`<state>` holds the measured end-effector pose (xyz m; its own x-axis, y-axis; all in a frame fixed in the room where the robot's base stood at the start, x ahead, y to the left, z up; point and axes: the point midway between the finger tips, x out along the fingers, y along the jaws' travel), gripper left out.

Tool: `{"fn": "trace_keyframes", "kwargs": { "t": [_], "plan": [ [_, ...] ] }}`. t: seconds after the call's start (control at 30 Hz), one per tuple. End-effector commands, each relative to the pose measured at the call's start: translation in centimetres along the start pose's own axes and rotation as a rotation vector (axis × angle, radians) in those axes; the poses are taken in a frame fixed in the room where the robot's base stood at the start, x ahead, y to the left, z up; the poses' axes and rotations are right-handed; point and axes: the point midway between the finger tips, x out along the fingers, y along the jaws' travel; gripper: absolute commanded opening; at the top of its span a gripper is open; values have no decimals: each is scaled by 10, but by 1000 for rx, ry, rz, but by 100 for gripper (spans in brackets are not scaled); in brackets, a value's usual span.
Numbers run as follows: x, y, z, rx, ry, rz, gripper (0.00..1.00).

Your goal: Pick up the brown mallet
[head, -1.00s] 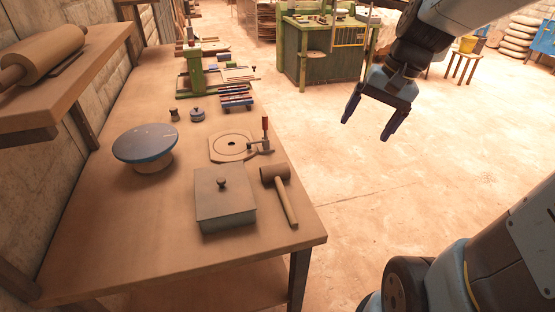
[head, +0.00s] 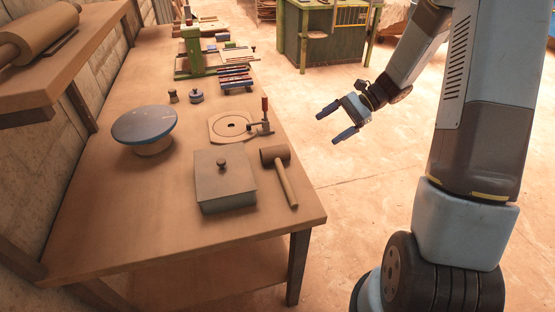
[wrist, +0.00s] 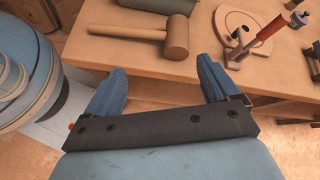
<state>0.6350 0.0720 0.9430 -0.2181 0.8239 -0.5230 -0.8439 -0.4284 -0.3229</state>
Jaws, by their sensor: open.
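The brown mallet (head: 279,173) lies on the wooden workbench near its right front corner, just right of a grey lidded box. Its head points to the back and its handle toward the front edge. In the wrist view the mallet (wrist: 174,38) lies beyond my fingertips, with its head at the right and its handle to the left. My gripper (head: 333,122) is open and empty. It hangs off the right side of the bench, apart from the mallet. In the wrist view my gripper (wrist: 160,80) shows both blue fingers spread wide with nothing between them.
The grey box (head: 225,180) stands close beside the mallet. A clamp with a red handle (head: 264,117) and a round-holed plate (head: 230,126) lie behind it. A blue-topped turntable (head: 144,124) stands at the left. The floor right of the bench (head: 350,190) is clear.

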Motion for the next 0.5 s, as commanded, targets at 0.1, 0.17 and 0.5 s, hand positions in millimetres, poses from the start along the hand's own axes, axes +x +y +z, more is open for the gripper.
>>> {"fn": "trace_keyframes", "kwargs": {
  "t": [0.1,0.17,0.5],
  "plan": [
    [10,-2,-27,73,-62,-49,88],
    [13,-4,-36,101,-86,-71,88],
    [31,-7,-58,165,-141,-121,88]
  ]
}}
